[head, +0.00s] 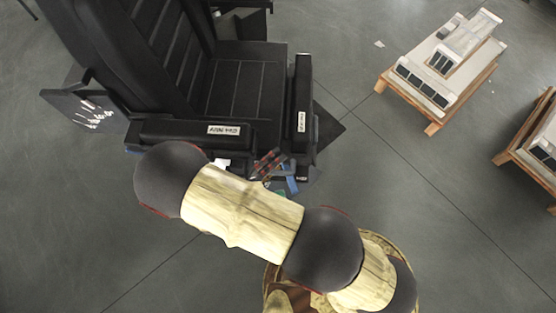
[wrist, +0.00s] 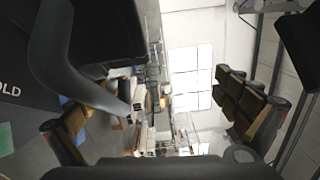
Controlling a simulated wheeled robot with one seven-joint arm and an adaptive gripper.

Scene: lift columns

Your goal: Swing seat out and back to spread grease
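The black seat (head: 240,85) stands at the upper left of the head view, with a tall ribbed back and two padded armrests bearing small white labels. My arm reaches across in front of it. My gripper is mostly hidden behind the arm in the head view; a dark piece with reddish stripes near the front of the armrests may be part of it. In the wrist view my gripper (wrist: 155,118) has its two fingers wide apart, with nothing visibly between them. A grey curved bar (wrist: 58,60) passes close by the left finger; I cannot tell if they touch.
A low wooden pallet (head: 431,122) with white and black parts stands at the upper right. Another pallet (head: 510,160) is at the right edge. A dark panel (head: 85,108) juts out left of the seat. The grey floor between seat and pallets is mostly clear.

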